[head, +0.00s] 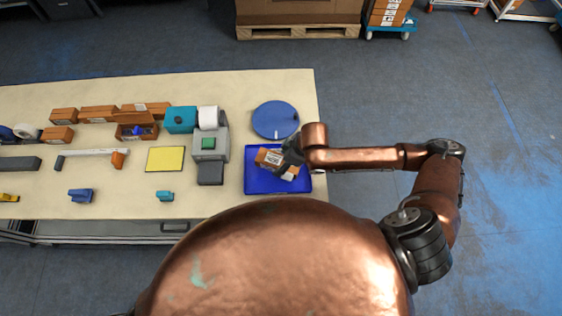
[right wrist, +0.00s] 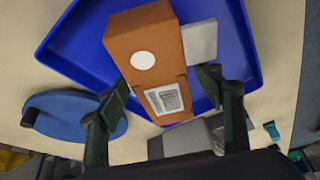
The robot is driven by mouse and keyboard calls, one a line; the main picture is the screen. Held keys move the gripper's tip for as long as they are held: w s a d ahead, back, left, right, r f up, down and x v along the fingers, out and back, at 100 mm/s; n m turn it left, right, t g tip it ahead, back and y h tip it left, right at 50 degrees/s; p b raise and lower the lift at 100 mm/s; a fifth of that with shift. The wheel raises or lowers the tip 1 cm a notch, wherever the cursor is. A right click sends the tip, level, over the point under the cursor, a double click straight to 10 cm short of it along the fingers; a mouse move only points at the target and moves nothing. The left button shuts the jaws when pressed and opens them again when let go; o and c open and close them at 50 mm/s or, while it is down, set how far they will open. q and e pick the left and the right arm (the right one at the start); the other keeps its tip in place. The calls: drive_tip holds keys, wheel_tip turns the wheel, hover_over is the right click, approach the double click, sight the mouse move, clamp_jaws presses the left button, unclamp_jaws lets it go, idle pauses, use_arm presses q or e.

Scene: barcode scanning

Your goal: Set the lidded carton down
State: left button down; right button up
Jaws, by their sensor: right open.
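The brown carton (head: 268,158) with a white label is at the blue tray (head: 262,188) on the right end of the table. In the right wrist view the carton (right wrist: 150,50) shows a round white spot and a printed label (right wrist: 165,98), with the blue tray (right wrist: 75,50) behind it. My right gripper (head: 287,158) is at the carton; its fingers (right wrist: 172,105) are open, one on each side of the carton's near end. I cannot tell whether the carton rests fully on the tray floor. My left gripper is not in view.
A white-sided item (right wrist: 200,40) is beside the carton. A round blue disc (head: 275,118) lies behind the tray. A grey device (head: 210,145) stands left of the tray, with a yellow pad (head: 165,159) further left. Several brown boxes (head: 98,114) stand at the back left.

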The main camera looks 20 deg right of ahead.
drive_tip(key=p+v, duration=0.1)
drive_tip(key=v, duration=1)
